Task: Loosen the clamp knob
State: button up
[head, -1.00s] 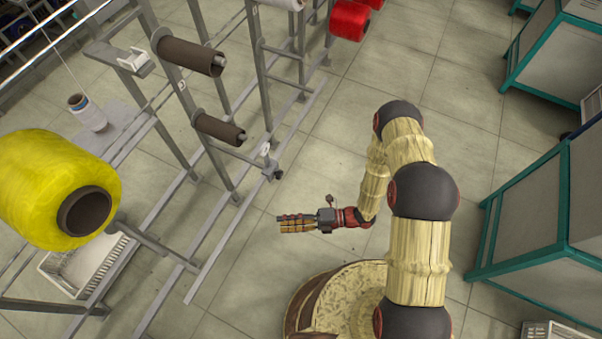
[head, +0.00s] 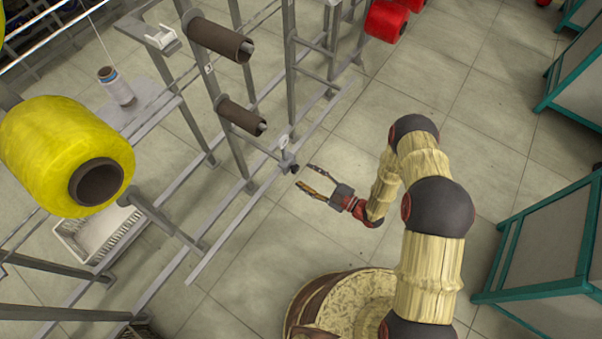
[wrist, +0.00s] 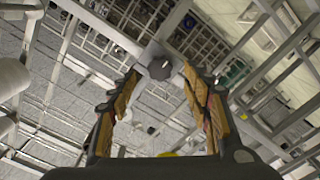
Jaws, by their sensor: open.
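The clamp knob (head: 294,169) is a small dark knob at the end of a bar on the grey metal rack. In the wrist view the dark lobed knob (wrist: 159,68) shows between and beyond my fingertips. My gripper (head: 305,176) is open and empty, its two fingers pointing at the knob from the right. A small gap seems to lie between the fingertips and the knob. I cannot tell whether the fingers reach around it. A light round piece (head: 284,142) sits on the bar just above the knob.
The rack carries a big yellow bobbin (head: 60,150), brown tubes (head: 220,38) and red bobbins (head: 385,20). A white basket (head: 95,235) is below. Open floor lies right of the rack.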

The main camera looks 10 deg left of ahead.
aim_at(297, 170)
jog(key=shift+b+x, duration=0.35)
jog(key=shift+x, duration=1.4)
jog(key=shift+c, duration=0.4)
jog(key=c, duration=1.1)
